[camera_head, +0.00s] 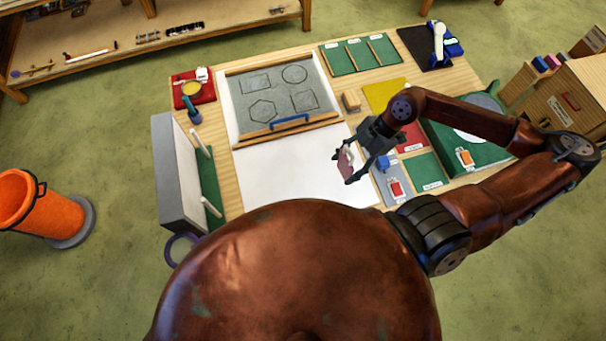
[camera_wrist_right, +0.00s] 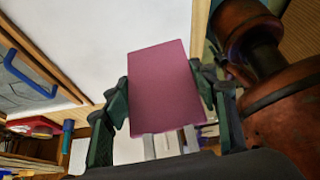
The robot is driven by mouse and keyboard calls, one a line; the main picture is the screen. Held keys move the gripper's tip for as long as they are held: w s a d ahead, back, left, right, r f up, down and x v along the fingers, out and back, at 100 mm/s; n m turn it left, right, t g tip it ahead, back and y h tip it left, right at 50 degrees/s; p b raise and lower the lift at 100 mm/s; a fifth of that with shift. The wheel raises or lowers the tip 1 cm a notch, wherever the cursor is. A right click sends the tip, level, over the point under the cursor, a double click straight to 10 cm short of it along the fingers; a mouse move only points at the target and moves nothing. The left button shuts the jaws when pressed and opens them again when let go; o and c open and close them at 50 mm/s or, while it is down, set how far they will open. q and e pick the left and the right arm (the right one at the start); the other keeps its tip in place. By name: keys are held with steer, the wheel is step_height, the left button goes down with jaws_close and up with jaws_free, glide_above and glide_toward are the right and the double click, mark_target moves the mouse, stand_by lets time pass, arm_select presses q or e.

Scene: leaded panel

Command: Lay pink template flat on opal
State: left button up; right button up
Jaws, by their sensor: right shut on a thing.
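The pink template (camera_head: 345,161) is a small flat pink rectangle held in my right gripper (camera_head: 350,165), above the right part of the large white sheet (camera_head: 285,175). In the right wrist view the pink template (camera_wrist_right: 164,85) shows its broad face between the two dark fingers of the gripper (camera_wrist_right: 165,98). In the head view it is tilted steeply, apart from the table. The white sheet also fills the upper middle of the wrist view (camera_wrist_right: 100,35). No label shows which surface is the opal. My left gripper is out of view.
A grey board (camera_head: 284,97) with drawn shapes and a blue handle lies behind the white sheet. A yellow sheet (camera_head: 384,94) and a green sheet (camera_head: 424,171) lie to the right. A grey upright panel (camera_head: 175,175) stands at the left edge. The white sheet's middle is clear.

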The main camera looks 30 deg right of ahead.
steer(key=shift+w+m+t, duration=0.3)
steer(key=shift+m+t, duration=0.1)
steer(key=shift+m, duration=0.2)
steer(key=w+a+f, duration=0.4)
steer(key=w+a, duration=0.1)
steer(key=w, duration=0.2)
glide_above(303, 176)
step_height(303, 176, down, 6)
steer(key=shift+w+f+p, duration=0.1)
steer(key=shift+p, duration=0.2)
steer(key=shift+f, duration=1.3)
steer(key=o, duration=1.1)
steer(key=shift+f, duration=0.1)
steer(key=shift+o, duration=0.2)
